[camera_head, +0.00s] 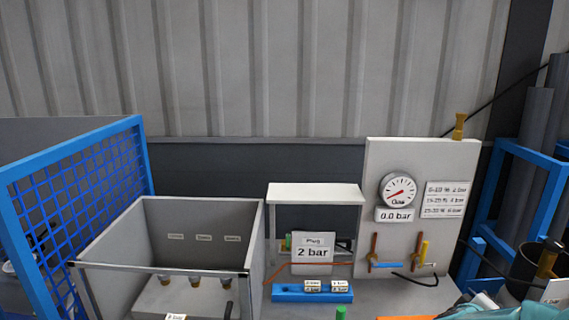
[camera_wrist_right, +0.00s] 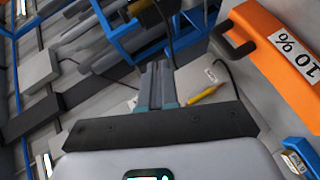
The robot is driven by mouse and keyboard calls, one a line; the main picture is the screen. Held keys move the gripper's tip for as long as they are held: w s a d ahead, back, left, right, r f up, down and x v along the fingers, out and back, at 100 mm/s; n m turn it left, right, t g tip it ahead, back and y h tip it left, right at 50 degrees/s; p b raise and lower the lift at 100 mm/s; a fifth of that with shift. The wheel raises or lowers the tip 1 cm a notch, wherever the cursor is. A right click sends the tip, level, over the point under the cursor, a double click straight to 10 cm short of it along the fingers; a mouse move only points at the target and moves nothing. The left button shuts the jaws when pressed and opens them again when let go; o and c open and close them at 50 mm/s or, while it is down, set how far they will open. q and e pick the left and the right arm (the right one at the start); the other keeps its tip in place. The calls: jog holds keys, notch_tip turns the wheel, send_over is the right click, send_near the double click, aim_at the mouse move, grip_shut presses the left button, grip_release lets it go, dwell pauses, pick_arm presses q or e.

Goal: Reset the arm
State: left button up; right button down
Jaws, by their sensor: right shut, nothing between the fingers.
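My right gripper (camera_wrist_right: 157,90) shows in the right wrist view. Its two grey fingers lie together with nothing between them. Beyond the fingertips are blue framing and dark bars, with no object touching the fingers that I can make out. My left gripper is in neither view. In the head view, teal shapes (camera_head: 487,303) show at the bottom right edge, and I cannot tell what they are.
A grey open box (camera_head: 190,225) stands beside a blue mesh guard (camera_head: 90,190). A gauge panel (camera_head: 405,155) reads 0.0 bar. A "2 bar" sign (camera_head: 313,254) stands behind a blue block (camera_head: 290,293). In the wrist view, an orange "10 %" case (camera_wrist_right: 270,40) is at right.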

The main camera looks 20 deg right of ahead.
jog(key=w+a+f+n+t+y+b, duration=0.1)
jog(key=w+a+f+n+y+b, duration=0.2)
jog(key=a+f, duration=1)
jog(key=w+a+f+n+t+y+b, duration=0.15)
jog(key=a+f+n+y, duration=0.35)
jog(key=a+f, duration=0.75)
jog(key=s+a+f+m+g+y, duration=0.1)
jog(key=s+a+f+y, duration=0.15)
jog(key=a, duration=0.35)
jog(key=s+a+f+m+y, duration=0.1)
jog(key=s+a+f+y, duration=0.15)
jog(key=a, duration=0.35)
jog(key=s+a+f+m+g+y, duration=0.1)
jog(key=s+a+m+g+y, duration=0.1)
jog(key=s+a+m, duration=0.2)
jog(key=s+a+f+m+g+y, duration=0.2)
jog(key=s+a, duration=0.5)
jog(key=s, duration=0.4)
jog(key=shift+s+f+m+g, duration=0.25)
jog(key=shift+m+g, duration=0.6)
jog(key=shift+m, duration=0.55)
